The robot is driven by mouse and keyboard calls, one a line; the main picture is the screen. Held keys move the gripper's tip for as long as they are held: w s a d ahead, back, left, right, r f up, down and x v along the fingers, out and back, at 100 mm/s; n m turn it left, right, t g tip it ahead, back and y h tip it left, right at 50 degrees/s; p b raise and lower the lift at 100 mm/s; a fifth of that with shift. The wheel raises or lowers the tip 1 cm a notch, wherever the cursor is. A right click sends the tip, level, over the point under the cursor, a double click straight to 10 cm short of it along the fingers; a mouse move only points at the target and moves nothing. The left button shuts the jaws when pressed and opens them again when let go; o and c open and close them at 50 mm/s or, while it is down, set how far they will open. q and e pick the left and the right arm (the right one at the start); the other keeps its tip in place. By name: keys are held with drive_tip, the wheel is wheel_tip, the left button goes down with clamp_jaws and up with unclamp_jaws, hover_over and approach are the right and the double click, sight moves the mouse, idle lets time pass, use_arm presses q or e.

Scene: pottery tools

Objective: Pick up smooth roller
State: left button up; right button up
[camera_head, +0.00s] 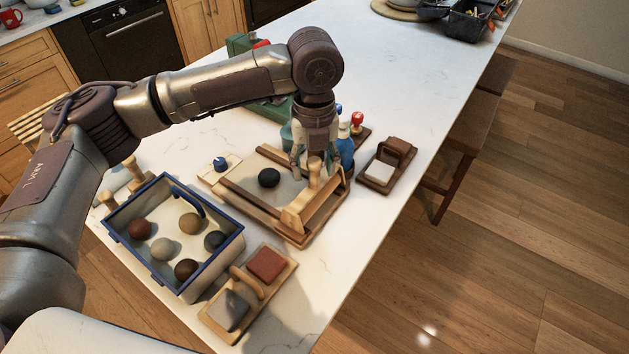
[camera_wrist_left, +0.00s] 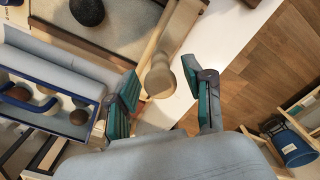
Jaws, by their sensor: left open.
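A pale wooden piece with a rounded knob (camera_head: 314,176) stands at the right side of a wooden tray (camera_head: 229,204). My left gripper (camera_head: 315,163) is above it, pointing down, with its fingers open. In the left wrist view the wooden knob (camera_wrist_left: 160,80) shows between the two open fingers (camera_wrist_left: 164,101), with a gap on both sides. I cannot tell for sure which piece is the smooth roller. My right gripper is not in view.
A dark ball (camera_head: 269,178) sits in the tray. A blue-rimmed bin (camera_head: 217,258) with several clay balls stands at front left. A two-block wooden holder (camera_head: 214,316) lies before it. Blue bottles (camera_head: 345,147) and a small block stand (camera_head: 391,184) are close by at right.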

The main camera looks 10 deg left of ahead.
sight(314, 183)
use_arm(q)
drive_tip(key=shift+f, duration=1.45)
clamp_jaws()
drive_tip(key=shift+w, duration=0.1)
